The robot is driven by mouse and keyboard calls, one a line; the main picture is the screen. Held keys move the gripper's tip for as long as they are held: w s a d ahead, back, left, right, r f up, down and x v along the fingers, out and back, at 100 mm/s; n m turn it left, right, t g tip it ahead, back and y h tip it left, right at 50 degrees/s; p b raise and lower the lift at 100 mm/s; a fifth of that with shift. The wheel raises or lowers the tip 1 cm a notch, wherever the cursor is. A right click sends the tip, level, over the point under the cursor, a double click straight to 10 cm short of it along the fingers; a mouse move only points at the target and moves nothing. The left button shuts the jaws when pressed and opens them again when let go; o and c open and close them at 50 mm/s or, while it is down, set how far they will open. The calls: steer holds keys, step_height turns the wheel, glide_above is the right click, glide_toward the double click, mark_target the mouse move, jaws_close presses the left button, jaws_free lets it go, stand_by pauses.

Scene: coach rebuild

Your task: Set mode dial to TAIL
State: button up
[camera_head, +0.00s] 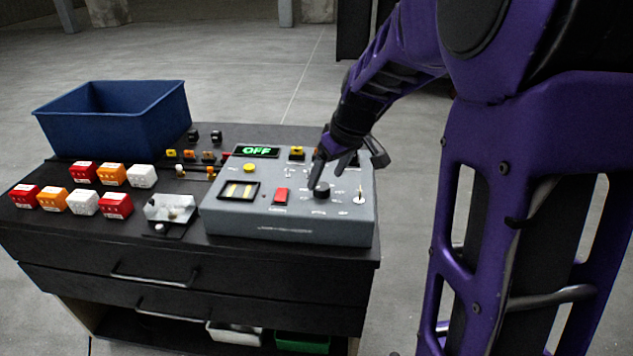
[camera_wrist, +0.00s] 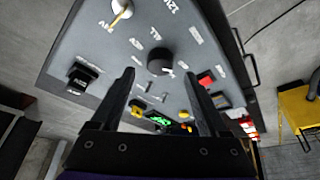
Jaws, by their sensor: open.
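The mode dial (camera_head: 322,190) is a round black knob on the sloped top of a grey control box (camera_head: 290,235). In the wrist view the dial (camera_wrist: 160,63) has a white pointer mark at its lower right and small white labels around it, too blurred to read surely. A small display (camera_head: 256,151) on the box shows OFF in green. My gripper (camera_head: 331,172) is open above and just behind the dial. In the wrist view its fingers (camera_wrist: 160,76) stand on either side of the dial, apart from each other; contact with it cannot be told.
The box also carries a red button (camera_head: 281,195), a yellow button (camera_head: 249,168) and a toggle lever (camera_head: 360,197). Red, orange and white blocks (camera_head: 83,202) stand at the left of the black bench (camera_head: 150,248). A blue bin (camera_head: 110,120) stands behind them.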

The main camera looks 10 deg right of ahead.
mark_target(322, 186)
steer(key=shift+b+x, duration=0.5)
steer(key=shift+x, duration=1.2)
jaws_close()
steer(key=shift+m, duration=0.3)
steer(key=m+h+p, duration=0.1)
steer(key=m, duration=0.1)
steer(key=m+p, duration=0.2)
steer(key=shift+s+a+r+h, duration=0.1)
steer(key=shift+a+r+h, duration=0.1)
steer(key=shift+h, duration=0.2)
steer(key=m+h, duration=0.1)
steer(key=m, duration=0.4)
steer(key=shift+f+h, duration=0.2)
steer(key=shift+h, duration=0.2)
